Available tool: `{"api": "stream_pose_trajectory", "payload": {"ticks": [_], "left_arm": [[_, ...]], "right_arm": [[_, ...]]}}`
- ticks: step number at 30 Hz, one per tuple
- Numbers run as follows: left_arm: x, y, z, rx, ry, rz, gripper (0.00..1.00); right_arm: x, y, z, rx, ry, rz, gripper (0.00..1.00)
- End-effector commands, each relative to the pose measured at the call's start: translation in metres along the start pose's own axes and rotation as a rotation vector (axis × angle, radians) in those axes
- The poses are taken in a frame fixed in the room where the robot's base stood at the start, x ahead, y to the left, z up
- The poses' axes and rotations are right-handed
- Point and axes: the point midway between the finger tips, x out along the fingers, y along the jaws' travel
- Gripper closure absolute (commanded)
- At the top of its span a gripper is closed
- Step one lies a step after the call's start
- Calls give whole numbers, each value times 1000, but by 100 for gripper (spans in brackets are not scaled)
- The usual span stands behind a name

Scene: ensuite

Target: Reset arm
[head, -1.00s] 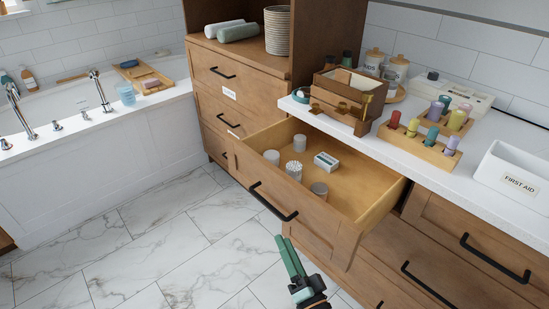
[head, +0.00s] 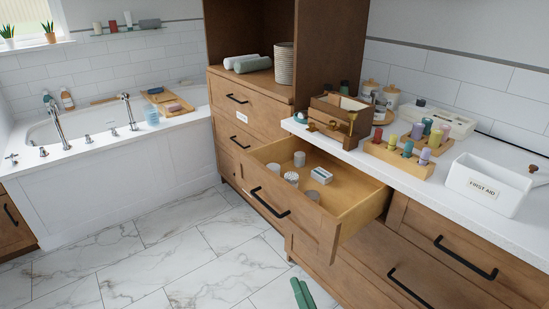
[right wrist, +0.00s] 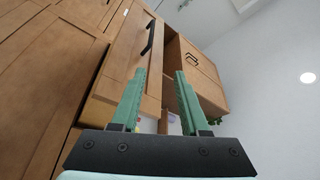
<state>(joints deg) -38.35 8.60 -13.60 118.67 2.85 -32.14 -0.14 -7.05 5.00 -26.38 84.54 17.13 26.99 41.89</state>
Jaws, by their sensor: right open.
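My right gripper (head: 301,294) shows at the bottom edge of the head view, its green fingers low in front of the cabinet, below the open drawer (head: 340,232). In the right wrist view the gripper (right wrist: 159,75) has its two green fingers spread apart with nothing between them. It faces wooden drawer fronts, and a black handle (right wrist: 148,38) shows beyond the fingers. It looks clear of the drawer, though the exact distance cannot be told. My left gripper is not in view.
The open drawer holds several small tubs and a small white-and-blue box (head: 321,175). The white countertop (head: 400,188) above carries a wooden caddy, a rack of coloured bottles (head: 399,158) and a FIRST AID bin (head: 486,187). Marble floor (head: 150,265) is clear toward the bathtub (head: 120,165).

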Motion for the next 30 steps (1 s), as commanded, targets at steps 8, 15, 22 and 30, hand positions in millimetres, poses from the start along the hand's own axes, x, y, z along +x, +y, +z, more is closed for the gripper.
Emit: {"api": "stream_pose_trajectory", "payload": {"ticks": [8, 15, 22, 30], "left_arm": [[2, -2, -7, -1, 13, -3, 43], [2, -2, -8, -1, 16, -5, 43], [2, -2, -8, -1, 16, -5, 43], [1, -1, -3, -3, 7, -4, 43]], "right_arm": [[-36, 63, -48, -232, -112, 29, 55], [-61, 102, -97, -412, -201, 51, 55], [-98, 118, -84, -603, -362, 154, 55], [-168, 127, -52, -908, -670, 305, 55]]}}
